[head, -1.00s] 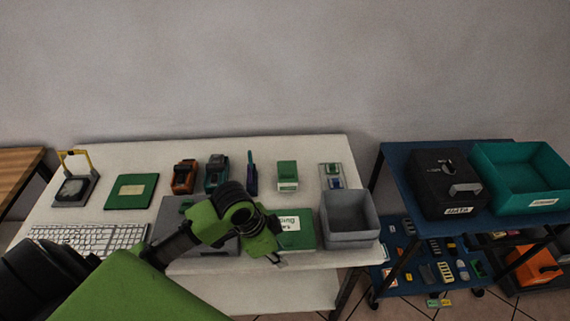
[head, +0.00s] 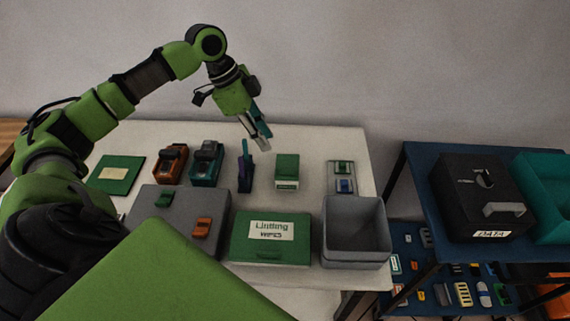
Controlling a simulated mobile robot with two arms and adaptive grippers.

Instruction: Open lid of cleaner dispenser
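My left gripper (head: 263,141) hangs from the raised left arm above the back of the white table, pointing down. It is above and just right of the slim purple-blue tool (head: 246,170). A teal strip shows along its fingers; I cannot tell if it is a finger part or something held. No item is clearly marked as the cleaner dispenser. A green-and-white box (head: 287,171) stands below and right of the gripper. An orange device (head: 170,165) and a teal device (head: 206,164) stand to the left. My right gripper is not in view.
A green labelled box (head: 271,238), a grey open bin (head: 356,232) and a grey case (head: 174,222) occupy the table front. A small clear tray (head: 342,178) stands at back right. A blue cart (head: 424,172) carries a black box (head: 486,197) and a teal bin (head: 549,208).

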